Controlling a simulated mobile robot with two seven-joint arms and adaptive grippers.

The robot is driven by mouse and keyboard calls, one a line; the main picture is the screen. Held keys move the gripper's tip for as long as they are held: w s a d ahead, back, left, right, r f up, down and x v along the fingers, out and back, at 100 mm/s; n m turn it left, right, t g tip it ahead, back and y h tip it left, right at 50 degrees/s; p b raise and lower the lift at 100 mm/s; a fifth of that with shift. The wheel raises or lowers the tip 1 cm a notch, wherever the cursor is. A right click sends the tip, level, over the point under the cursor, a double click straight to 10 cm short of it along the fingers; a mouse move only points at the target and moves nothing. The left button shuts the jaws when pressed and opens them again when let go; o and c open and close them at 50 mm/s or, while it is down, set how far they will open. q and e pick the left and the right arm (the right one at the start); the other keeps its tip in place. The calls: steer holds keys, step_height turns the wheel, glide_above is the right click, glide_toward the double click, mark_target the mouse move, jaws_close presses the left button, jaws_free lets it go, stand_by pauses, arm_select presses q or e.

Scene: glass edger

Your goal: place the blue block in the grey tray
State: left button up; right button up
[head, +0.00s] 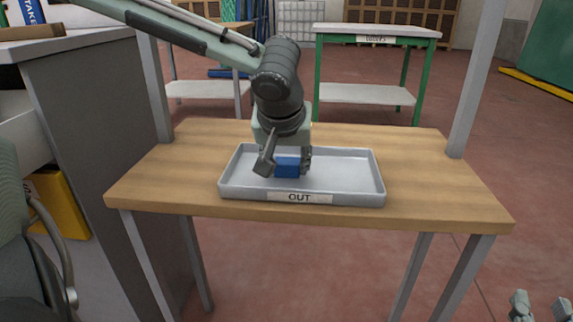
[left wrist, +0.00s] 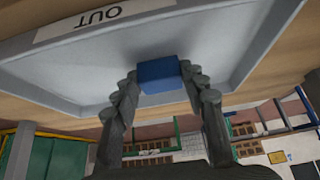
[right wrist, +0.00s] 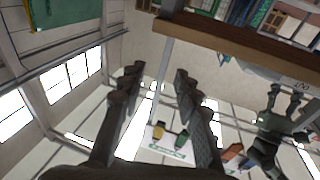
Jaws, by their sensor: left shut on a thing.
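The grey tray (head: 350,190) with an "OUT" label lies on the wooden table; it also shows in the left wrist view (left wrist: 215,25). The blue block (head: 287,168) is inside the tray's outline, left of its middle. My left gripper (head: 284,164) points down over the tray with its fingers on both sides of the block. In the left wrist view the block (left wrist: 158,75) sits between the fingertips. I cannot tell whether it touches the tray floor. My right gripper (head: 538,306) is at the bottom right, away from the table; the right wrist view shows its fingers (right wrist: 156,76) apart and empty.
The wooden table (head: 420,175) has bare room around the tray. Grey posts (head: 475,85) rise at its sides. A grey cabinet (head: 95,130) stands close on the left. A green-framed table (head: 375,35) stands behind, across open floor.

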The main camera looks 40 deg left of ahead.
arm_select(q)
steer(key=o, duration=1)
arm_select(e)
steer(key=shift+a+r, duration=0.1)
steer(key=shift+r, duration=0.15)
arm_select(q)
steer(key=shift+o, duration=0.2)
steer(key=p+v, duration=0.2)
steer(key=v, duration=1)
arm_select(e)
steer(key=s+d+f+g+h, duration=0.1)
steer(key=d+f+g+h, duration=0.2)
steer(key=f, duration=0.8)
steer(key=shift+d+f+g+h, duration=0.3)
steer(key=shift+d+g+h, duration=0.1)
steer(key=shift+d+g, duration=1.15)
steer(key=shift+s+d, duration=0.1)
steer(key=shift+d, duration=0.05)
